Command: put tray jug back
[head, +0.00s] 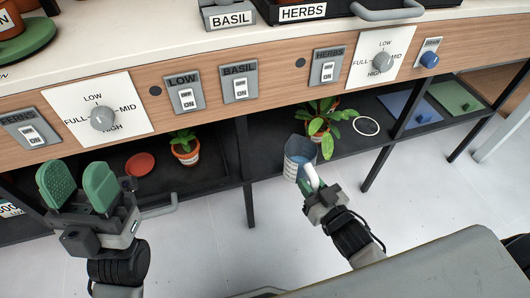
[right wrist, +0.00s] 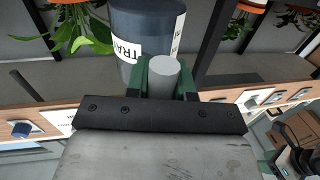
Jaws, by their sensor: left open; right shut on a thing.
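The tray jug (head: 299,157) is a blue-grey jug with a white handle. In the right wrist view the jug (right wrist: 146,28) shows a white label reading "TRA", the rest cut off by its curve. My right gripper (head: 314,186) is shut on the jug's handle, and the jug is held at the front of the lower shelf, near a potted plant. In the right wrist view my right gripper (right wrist: 165,75) has its green fingers on either side of the pale handle. My left gripper (head: 80,186) is open and empty at the left, in front of the shelf.
A black lower shelf (head: 215,178) holds a potted plant (head: 185,147), a red saucer (head: 140,164), a second plant (head: 322,125), a white ring (head: 366,126), a blue mat (head: 398,108) and a green mat (head: 457,97). Thin black legs (head: 376,169) stand below. Switches and dials line the wooden front above.

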